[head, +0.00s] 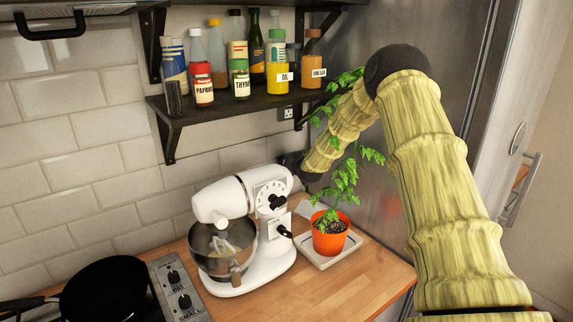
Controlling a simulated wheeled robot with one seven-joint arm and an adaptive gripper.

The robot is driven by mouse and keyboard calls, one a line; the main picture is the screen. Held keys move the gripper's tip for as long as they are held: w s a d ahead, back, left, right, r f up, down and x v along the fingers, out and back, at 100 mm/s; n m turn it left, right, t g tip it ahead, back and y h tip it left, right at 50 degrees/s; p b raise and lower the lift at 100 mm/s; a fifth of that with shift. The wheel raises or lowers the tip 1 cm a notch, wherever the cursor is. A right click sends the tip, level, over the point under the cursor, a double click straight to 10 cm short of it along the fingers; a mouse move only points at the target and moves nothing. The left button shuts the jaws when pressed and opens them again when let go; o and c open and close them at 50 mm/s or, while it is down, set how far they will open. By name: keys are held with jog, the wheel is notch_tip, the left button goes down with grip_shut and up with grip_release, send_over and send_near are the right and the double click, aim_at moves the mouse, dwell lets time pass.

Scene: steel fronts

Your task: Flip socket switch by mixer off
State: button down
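The white stand mixer (262,235) with its steel bowl (222,250) stands on the wooden counter against the tiled wall. A small grey socket plate (286,113) is on the wall just below the shelf, above the mixer; its switch is too small to read. My arm reaches from the right, past the potted plant, toward the wall. My gripper (291,160) is a dark shape at the wall just behind the mixer's head, below that plate. Its fingers are mostly hidden, and I cannot tell whether it touches anything.
An orange pot with a leafy plant (330,238) stands on a pale tray (322,261) close under my arm. A dark shelf (215,108) with bottles and spice jars hangs above. A black pan (105,292) is on the hob at left. A steel front is behind my arm.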

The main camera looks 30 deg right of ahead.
jog(key=shift+w+r, duration=0.1)
jog(key=shift+w, duration=0.2)
dwell(0.5)
jog(key=shift+s, duration=0.15)
jog(key=d+p+v, duration=0.1)
jog(key=p+v, duration=0.1)
jog(key=v, duration=0.5)
jog(key=shift+d+r, duration=0.35)
jog(key=shift+d, duration=0.15)
jog(key=shift+s, duration=0.1)
dwell(0.5)
